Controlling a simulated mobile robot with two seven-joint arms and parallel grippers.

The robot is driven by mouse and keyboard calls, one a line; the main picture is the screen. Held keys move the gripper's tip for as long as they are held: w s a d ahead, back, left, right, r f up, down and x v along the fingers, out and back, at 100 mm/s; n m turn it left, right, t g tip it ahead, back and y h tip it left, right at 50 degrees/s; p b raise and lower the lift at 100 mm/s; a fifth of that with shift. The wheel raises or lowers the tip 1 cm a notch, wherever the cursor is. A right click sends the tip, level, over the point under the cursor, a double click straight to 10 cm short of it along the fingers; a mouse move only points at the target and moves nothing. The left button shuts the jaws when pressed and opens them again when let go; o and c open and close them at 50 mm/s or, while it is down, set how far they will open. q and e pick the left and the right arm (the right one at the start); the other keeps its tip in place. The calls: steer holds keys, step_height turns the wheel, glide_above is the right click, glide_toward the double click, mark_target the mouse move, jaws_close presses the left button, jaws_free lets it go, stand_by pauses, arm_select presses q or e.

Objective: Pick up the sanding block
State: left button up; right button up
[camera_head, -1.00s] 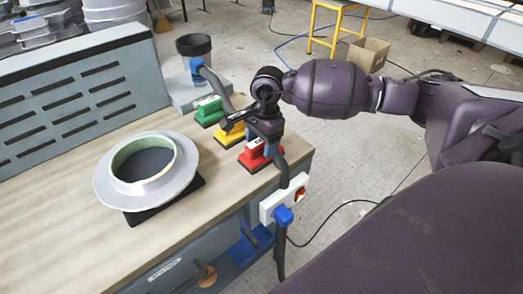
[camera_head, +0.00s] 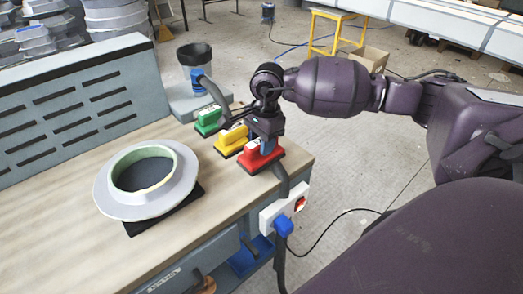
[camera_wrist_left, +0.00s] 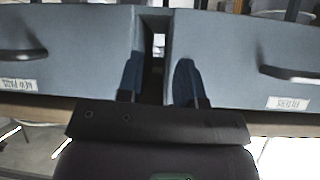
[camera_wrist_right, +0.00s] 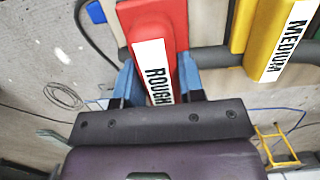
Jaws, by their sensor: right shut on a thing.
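Three sanding blocks stand in a row on the bench: green (camera_head: 208,118), yellow (camera_head: 231,139) and red (camera_head: 255,160). In the right wrist view the red block (camera_wrist_right: 152,20) is labelled ROUGH and the yellow block (camera_wrist_right: 278,35) MEDIUM. My right gripper (camera_head: 267,147) is over the red block, its blue fingers on either side of the handle. The right wrist view shows this gripper (camera_wrist_right: 158,74) shut on the red block. The block appears to rest on the bench. My left gripper (camera_wrist_left: 158,78) is open and empty in front of bench drawers.
A grey ring-shaped mould (camera_head: 110,200) stands on a black pad at the bench's left. A blue and black cup-like item (camera_head: 194,62) stands behind the green block. A white socket box (camera_head: 284,208) and a hose are at the bench's right edge.

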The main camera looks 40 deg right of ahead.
step_height(320, 180, up, 17)
steer(key=shift+f, duration=0.1)
stand_by(0.3)
